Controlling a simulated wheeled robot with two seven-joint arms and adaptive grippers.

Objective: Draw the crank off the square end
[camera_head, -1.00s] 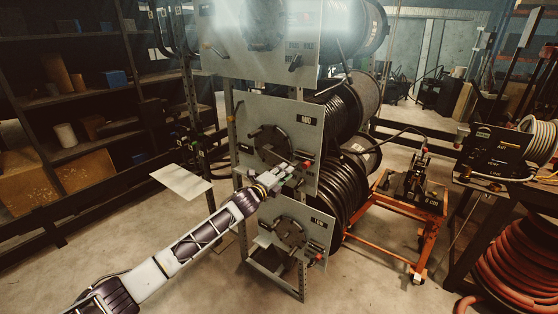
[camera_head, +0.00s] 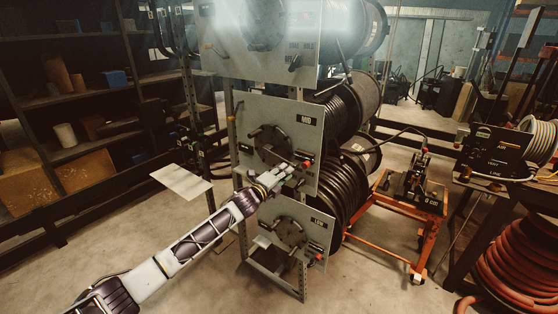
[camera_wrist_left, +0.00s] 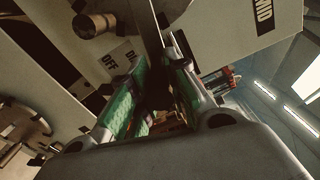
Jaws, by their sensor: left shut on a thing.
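My left gripper (camera_head: 286,175) is at the lower right of the middle grey panel (camera_head: 262,108), the one labelled MID. In the left wrist view its green-padded fingers (camera_wrist_left: 157,92) are closed around a dark bar, taken to be the crank (camera_wrist_left: 157,72). Much of the crank is hidden by the fingers and deep shadow. A dark round disc (camera_head: 268,147) sits on the panel just above and left of the gripper. I cannot make out the square end. My right gripper is not in view.
An orange cart (camera_head: 425,203) stands right; dark shelves (camera_head: 60,100) stand left.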

